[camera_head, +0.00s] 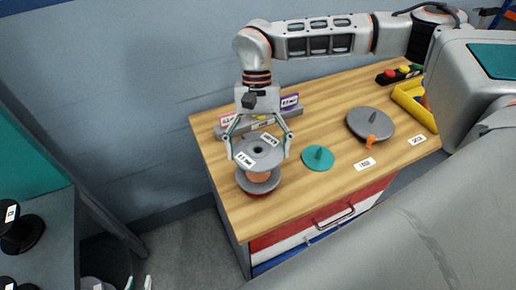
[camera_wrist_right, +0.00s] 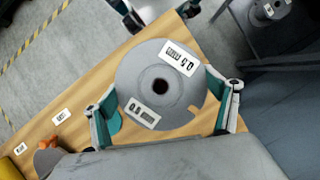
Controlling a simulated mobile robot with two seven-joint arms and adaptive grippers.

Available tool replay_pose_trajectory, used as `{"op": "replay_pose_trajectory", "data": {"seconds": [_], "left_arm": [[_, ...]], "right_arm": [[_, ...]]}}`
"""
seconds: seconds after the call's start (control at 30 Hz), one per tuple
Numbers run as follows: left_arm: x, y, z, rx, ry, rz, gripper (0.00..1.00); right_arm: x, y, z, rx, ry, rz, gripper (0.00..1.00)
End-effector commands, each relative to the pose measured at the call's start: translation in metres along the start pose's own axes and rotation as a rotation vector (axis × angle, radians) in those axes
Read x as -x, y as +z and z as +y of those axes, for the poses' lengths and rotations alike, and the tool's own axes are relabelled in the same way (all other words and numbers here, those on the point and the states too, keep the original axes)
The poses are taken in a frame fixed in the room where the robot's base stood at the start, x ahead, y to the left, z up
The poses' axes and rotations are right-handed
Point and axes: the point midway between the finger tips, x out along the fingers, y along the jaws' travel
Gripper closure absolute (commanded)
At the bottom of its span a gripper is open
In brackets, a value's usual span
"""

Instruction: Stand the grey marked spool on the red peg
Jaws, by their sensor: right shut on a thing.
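The grey spool (camera_head: 262,148) has white labels, a dark centre hole and an orange winding between its flanges. My right gripper (camera_head: 258,150) is shut on its upper flange, one finger on each side. The right wrist view shows the flange (camera_wrist_right: 150,72) from above between the fingers. The spool looks upright over a red base (camera_head: 264,195), of which only a sliver shows under the lower flange. The red peg itself is hidden, and I cannot tell whether the spool rests fully down. My left gripper (camera_head: 139,283) is low at the left, fingertips apart, empty.
A grey rack (camera_head: 292,112) stands behind the spool. A yellow bin (camera_head: 415,108) and button box (camera_head: 399,73) are at right.

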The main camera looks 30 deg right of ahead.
Motion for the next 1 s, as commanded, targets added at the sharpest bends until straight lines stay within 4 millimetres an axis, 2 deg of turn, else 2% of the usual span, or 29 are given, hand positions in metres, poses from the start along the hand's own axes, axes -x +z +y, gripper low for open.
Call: {"op": "replay_pose_trajectory", "data": {"seconds": [0.67,1.0], "left_arm": [[-0.004,0.008,0.002,0.001,0.001,-0.004,0.76],[-0.004,0.009,0.002,0.001,0.001,-0.004,0.76]], "right_arm": [[-0.018,-0.007,0.000,0.000,-0.001,-0.001,0.54],[-0.019,-0.008,-0.001,0.000,-0.001,0.000,0.54]]}}
